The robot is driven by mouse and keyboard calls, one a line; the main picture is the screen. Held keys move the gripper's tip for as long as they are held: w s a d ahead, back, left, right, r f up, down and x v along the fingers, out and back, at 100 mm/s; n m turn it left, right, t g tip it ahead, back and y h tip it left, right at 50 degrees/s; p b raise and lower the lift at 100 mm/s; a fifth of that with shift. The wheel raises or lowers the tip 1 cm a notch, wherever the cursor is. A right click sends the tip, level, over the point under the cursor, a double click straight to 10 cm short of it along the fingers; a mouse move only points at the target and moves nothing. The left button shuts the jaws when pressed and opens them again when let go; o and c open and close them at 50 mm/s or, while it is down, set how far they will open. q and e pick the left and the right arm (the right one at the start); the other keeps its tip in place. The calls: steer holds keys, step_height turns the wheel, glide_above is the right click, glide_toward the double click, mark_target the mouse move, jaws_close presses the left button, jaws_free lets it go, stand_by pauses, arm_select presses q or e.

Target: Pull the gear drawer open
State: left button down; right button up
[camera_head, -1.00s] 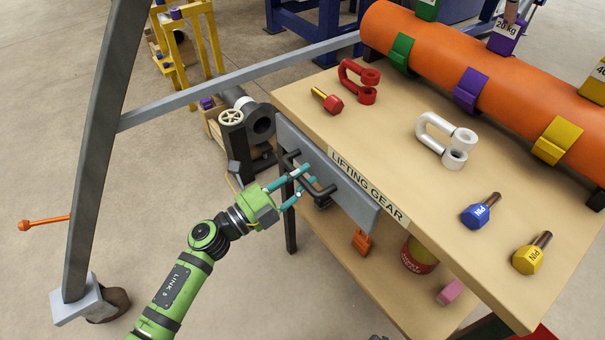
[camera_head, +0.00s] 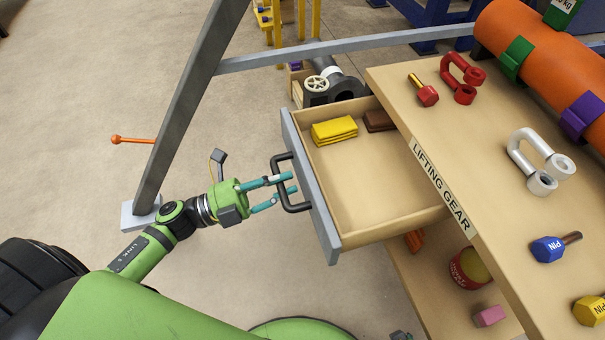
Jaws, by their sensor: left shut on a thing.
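The gear drawer (camera_head: 313,190) has a grey front and a light wooden box, and it stands well out from under the table top marked LIFTING GEAR (camera_head: 440,187). Its dark bar handle (camera_head: 281,160) is on the grey front. My left gripper (camera_head: 288,184) is shut on the handle, with its teal fingers at the bar. Inside the drawer, a folded yellow item (camera_head: 334,130) and a brown item (camera_head: 379,121) lie at the far end. The drawer's back part is hidden under the table top.
Red (camera_head: 462,78) and white (camera_head: 538,163) shackles, several coloured pins and an orange pipe (camera_head: 535,50) are on the table. A grey frame leg (camera_head: 190,105) stands to the left. A can (camera_head: 468,268) is on the shelf below.

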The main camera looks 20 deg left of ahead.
arm_select(q)
steer(key=shift+s+a, duration=0.3)
steer(key=shift+a, duration=0.15)
steer(key=c, duration=1.1)
jaws_free()
steer(key=shift+o, duration=0.2)
steer(key=v, duration=1.2)
